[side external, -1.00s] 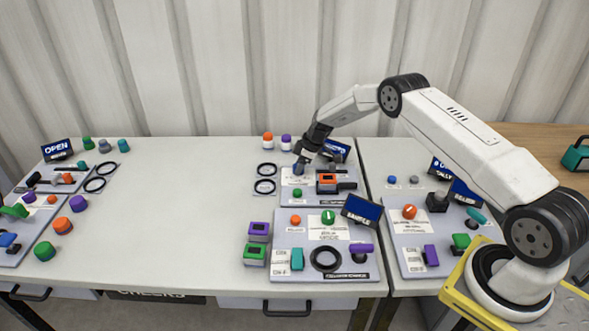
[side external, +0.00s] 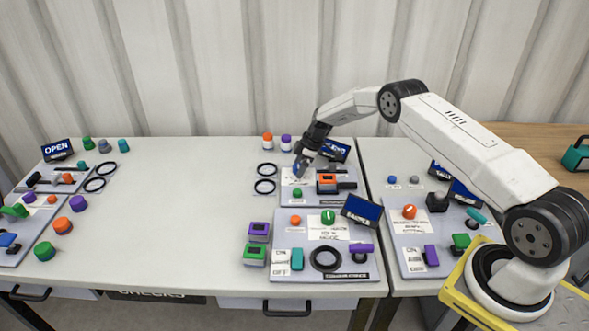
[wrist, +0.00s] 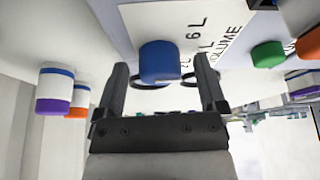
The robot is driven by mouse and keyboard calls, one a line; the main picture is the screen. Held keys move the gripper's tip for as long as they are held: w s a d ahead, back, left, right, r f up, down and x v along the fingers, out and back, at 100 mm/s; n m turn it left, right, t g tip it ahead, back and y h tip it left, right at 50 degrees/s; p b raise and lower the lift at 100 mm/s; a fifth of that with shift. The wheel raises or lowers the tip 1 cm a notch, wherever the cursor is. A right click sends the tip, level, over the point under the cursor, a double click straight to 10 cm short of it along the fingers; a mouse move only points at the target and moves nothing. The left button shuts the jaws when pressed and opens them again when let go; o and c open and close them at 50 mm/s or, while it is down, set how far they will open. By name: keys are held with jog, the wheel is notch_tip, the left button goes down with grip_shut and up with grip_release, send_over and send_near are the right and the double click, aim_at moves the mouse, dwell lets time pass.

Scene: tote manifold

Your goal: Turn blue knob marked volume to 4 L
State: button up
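The blue knob (wrist: 160,62) is in the wrist view, on a white label card (wrist: 195,28) whose readable text includes "6 L" and "VOLUME", seen turned. In the side view a bit of blue knob (side external: 296,169) shows beside my gripper (side external: 302,166) at the back panel. My gripper (wrist: 162,66) is open in the wrist view, with one finger on each side of the knob. Gaps show between the knob and both fingers. The knob's pointer mark and its present setting cannot be made out.
A green knob (wrist: 268,55) sits right of the card. Orange and purple capped cylinders (side external: 267,141) stand behind the panel. Black rings (side external: 265,186) lie left of it. An orange device (side external: 327,183) and a display (side external: 334,150) are close on the right.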

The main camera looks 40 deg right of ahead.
aim_at(309, 172)
jog(key=shift+r, duration=0.1)
jog(key=v, duration=0.7)
jog(key=shift+r, duration=0.25)
dwell(0.4)
jog(key=shift+s+d, duration=0.1)
jog(key=s+a+r+m+h, duration=0.2)
jog(key=s+a+r+m, duration=0.4)
jog(key=s+a+r, duration=0.5)
jog(key=s+a+m, duration=0.2)
jog(key=s+a, duration=0.1)
jog(key=s, duration=0.7)
jog(key=s+a+m+h, duration=0.1)
jog(key=s+a+m, duration=0.1)
jog(key=s, duration=0.8)
jog(key=shift+s+a+r, duration=0.15)
jog(key=shift+a+r, duration=0.25)
jog(key=shift+a, duration=0.05)
